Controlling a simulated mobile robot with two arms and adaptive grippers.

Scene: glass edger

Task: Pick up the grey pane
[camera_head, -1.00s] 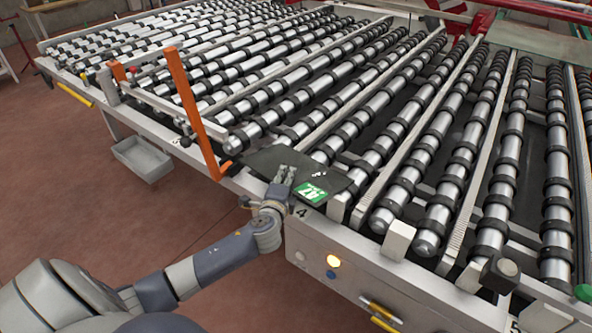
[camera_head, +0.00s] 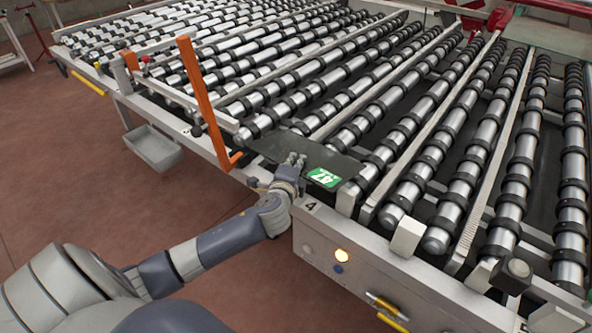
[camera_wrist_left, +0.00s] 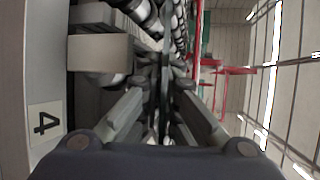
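The grey pane (camera_head: 272,148) is a dark, thin sheet with a green label marked 47 near its right end. It is at the near edge of the roller bed, right of the orange upright. My left gripper (camera_head: 294,162) is at the pane's near edge, with one finger over its top face. In the left wrist view, the pane (camera_wrist_left: 165,70) shows nearly edge-on between the fingers of my left gripper (camera_wrist_left: 165,88), which close in on it. The pane hides the lower finger in the head view. My right gripper is not in view.
The roller bed (camera_head: 408,122) of black-ringed metal rollers fills the space behind the pane. An orange upright (camera_head: 199,98) stands to its left.

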